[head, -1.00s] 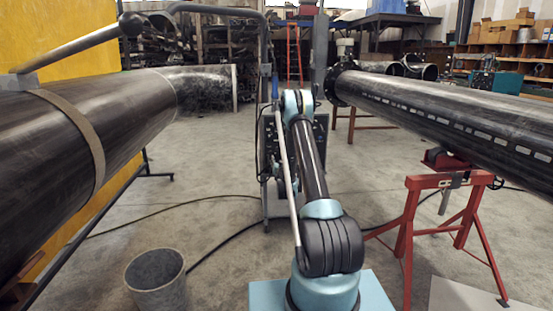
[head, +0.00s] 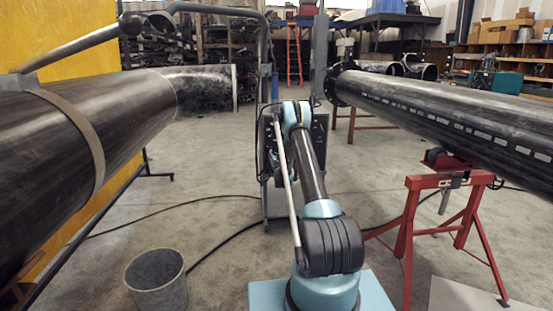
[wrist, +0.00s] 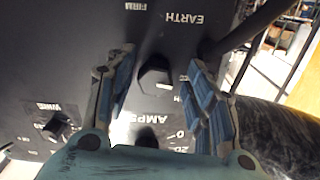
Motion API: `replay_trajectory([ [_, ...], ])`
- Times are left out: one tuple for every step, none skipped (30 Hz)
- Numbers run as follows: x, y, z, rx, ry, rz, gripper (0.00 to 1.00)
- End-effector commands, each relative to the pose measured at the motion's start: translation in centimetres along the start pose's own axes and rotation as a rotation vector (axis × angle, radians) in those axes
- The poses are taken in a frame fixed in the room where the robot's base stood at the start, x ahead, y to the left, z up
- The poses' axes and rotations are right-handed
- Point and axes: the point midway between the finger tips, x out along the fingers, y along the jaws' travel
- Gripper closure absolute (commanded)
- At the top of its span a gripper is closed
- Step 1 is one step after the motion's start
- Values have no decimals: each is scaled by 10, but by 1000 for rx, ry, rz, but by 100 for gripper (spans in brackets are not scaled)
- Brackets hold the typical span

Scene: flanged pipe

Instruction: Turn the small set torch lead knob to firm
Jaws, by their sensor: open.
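The small set (head: 319,130) is a dark box behind my arm in the head view, mostly hidden. In the wrist view its dark panel (wrist: 60,60) shows upside-down labels, including FIRM, EARTH, AMPS and WIRE. A dark knob (wrist: 153,78) with a small pale mark sits below the FIRM label; I take it for the torch lead knob. My gripper (wrist: 160,80) is open, its two blue-padded fingers on either side of this knob with a gap on each side. My gripper is hidden in the head view.
Another knob (wrist: 58,125) is by the WIRE label, and a dark round part (wrist: 147,137) is near AMPS. A dark lead (wrist: 250,28) leaves the panel near EARTH. Large pipes flank my arm, left (head: 130,115) and right (head: 440,105). A bucket (head: 156,282) stands on the floor.

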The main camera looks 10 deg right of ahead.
Motion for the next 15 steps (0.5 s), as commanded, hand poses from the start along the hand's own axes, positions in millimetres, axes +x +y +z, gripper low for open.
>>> replay_trajectory([
  [0, 0, 0, 0, 0, 0, 51],
  [0, 0, 0, 0, 0, 0, 51],
  [0, 0, 0, 0, 0, 0, 53],
  [0, 0, 0, 0, 0, 0, 60],
  [0, 0, 0, 0, 0, 0, 67],
  [0, 0, 0, 0, 0, 0, 76],
  [0, 0, 0, 0, 0, 0, 83],
  [0, 0, 0, 0, 0, 0, 90],
  [0, 0, 0, -1, 0, -1, 95],
  [0, -1, 0, -1, 0, -1, 95],
  [0, -1, 0, -1, -1, -1, 95],
  [0, -2, 0, -1, -1, -2, 95],
  [0, -2, 0, -1, -1, -2, 95],
  [0, -2, 0, -1, -1, -3, 95],
  [0, -3, 0, 0, -1, -3, 95],
])
